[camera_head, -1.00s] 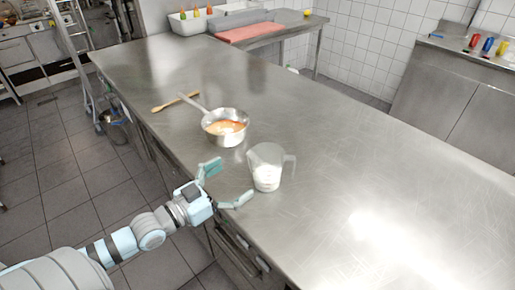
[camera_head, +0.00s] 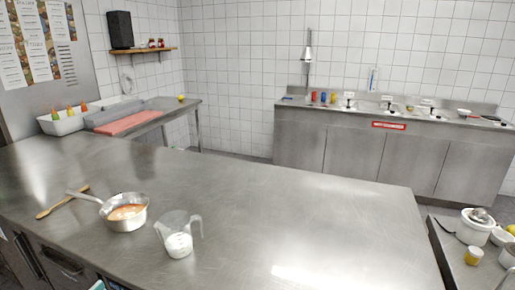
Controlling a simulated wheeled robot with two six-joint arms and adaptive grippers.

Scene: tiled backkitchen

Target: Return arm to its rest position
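A steel saucepan (camera_head: 125,213) with orange-red contents stands on the steel worktop (camera_head: 270,215), its handle toward the upper left. A clear measuring jug (camera_head: 178,238) with white contents stands upright to its right. Only a small teal piece of my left gripper (camera_head: 106,286) shows at the bottom edge, below the saucepan and apart from it and the jug. Whether its fingers are open or shut is hidden. My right gripper is not in view.
A wooden spoon (camera_head: 62,202) lies left of the saucepan. The worktop's right part is clear. A side table with a white pot (camera_head: 474,231) and small jars stands at the lower right. A sink counter (camera_head: 350,150) runs along the back wall.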

